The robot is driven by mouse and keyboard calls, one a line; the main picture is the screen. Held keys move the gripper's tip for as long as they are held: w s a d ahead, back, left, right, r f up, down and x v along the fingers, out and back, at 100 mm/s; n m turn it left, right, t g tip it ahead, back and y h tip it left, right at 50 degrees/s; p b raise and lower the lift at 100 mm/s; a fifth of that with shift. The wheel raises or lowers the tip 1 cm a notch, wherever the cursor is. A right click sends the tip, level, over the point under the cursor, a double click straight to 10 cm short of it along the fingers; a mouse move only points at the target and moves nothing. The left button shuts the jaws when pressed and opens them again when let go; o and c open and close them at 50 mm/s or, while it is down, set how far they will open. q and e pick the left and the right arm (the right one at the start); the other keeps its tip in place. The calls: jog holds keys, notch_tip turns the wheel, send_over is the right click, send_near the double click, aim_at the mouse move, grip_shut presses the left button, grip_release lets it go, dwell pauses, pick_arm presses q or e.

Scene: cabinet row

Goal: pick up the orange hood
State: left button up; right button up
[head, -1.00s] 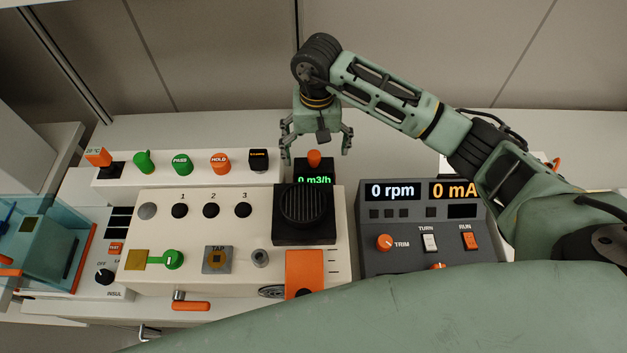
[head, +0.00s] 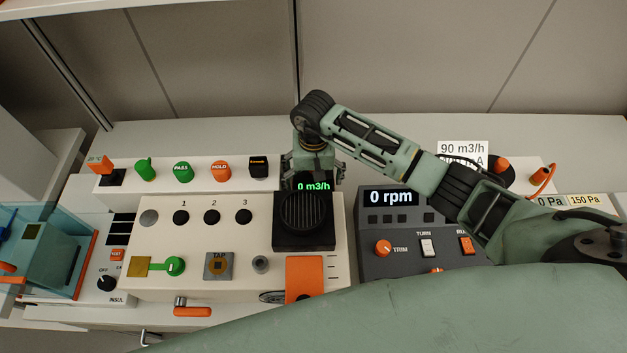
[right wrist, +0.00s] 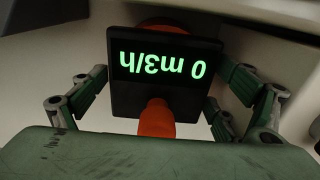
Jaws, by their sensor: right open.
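A small black unit with a green "0 m3/h" display (head: 314,187) stands behind the black round grille on the cream panel. In the right wrist view, its display (right wrist: 157,65) appears upside down, with an orange stub (right wrist: 156,119) in front and more orange (right wrist: 168,24) behind it. I take this unit with orange parts to be the orange hood, though no label says so. My right gripper (head: 315,174) is open above it, with fingers on both sides and apart from the stub. In the head view the gripper hides the stub. My left gripper is out of view.
The black grille (head: 303,221) stands just in front. A grey console with a "0 rpm" display (head: 391,198) is to the right, partly behind my arm. A row of coloured knobs, including a green PASS knob (head: 183,172), is to the left. The back counter (head: 225,132) is clear.

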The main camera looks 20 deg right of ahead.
jog(key=c, duration=1.2)
jog(key=shift+r, duration=0.1)
